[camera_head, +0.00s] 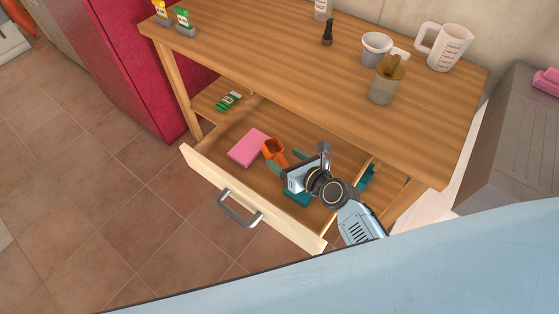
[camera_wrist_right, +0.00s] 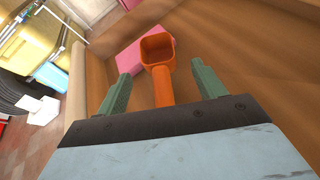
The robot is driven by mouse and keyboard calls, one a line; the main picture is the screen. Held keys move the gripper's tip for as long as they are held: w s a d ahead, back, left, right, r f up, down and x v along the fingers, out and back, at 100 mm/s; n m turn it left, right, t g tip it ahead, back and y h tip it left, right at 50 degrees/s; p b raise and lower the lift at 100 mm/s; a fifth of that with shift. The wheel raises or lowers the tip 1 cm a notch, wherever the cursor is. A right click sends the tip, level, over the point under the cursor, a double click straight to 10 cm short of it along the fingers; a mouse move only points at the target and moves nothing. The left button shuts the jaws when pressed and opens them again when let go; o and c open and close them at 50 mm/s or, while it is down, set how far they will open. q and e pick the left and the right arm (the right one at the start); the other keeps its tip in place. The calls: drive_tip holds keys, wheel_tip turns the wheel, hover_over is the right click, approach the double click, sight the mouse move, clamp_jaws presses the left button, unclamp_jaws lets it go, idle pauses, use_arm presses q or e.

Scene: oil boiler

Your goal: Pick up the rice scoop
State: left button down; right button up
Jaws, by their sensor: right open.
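The orange rice scoop (camera_head: 274,151) lies in the open drawer (camera_head: 228,180) of the wooden table. My right gripper (camera_head: 300,160) is open inside the drawer, just to the right of the scoop in the head view. In the right wrist view, the scoop (camera_wrist_right: 158,50) has its square cup ahead of the fingers. Its handle (camera_wrist_right: 163,88) runs back between the two green fingers of the right gripper (camera_wrist_right: 161,86), with space on both sides. I cannot tell whether either finger touches it. The handle is largely hidden in the head view. My left gripper is not in view.
A pink block (camera_head: 249,147) lies beside the scoop, and a teal item (camera_head: 299,197) lies under my right gripper. The drawer's front and side walls enclose this space. The tabletop (camera_head: 280,70) overhangs the back and holds a jug (camera_head: 447,46) and several containers.

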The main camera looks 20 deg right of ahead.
sight(280, 155)
drive_tip(key=x, duration=0.3)
drive_tip(key=shift+b, duration=0.4)
drive_tip(key=shift+w+a, duration=0.1)
drive_tip(key=shift+w, duration=0.05)
drive_tip(key=c, duration=0.5)
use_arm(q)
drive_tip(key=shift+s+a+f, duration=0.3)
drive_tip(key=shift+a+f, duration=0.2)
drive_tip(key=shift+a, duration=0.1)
use_arm(e)
drive_tip(key=c, duration=0.6)
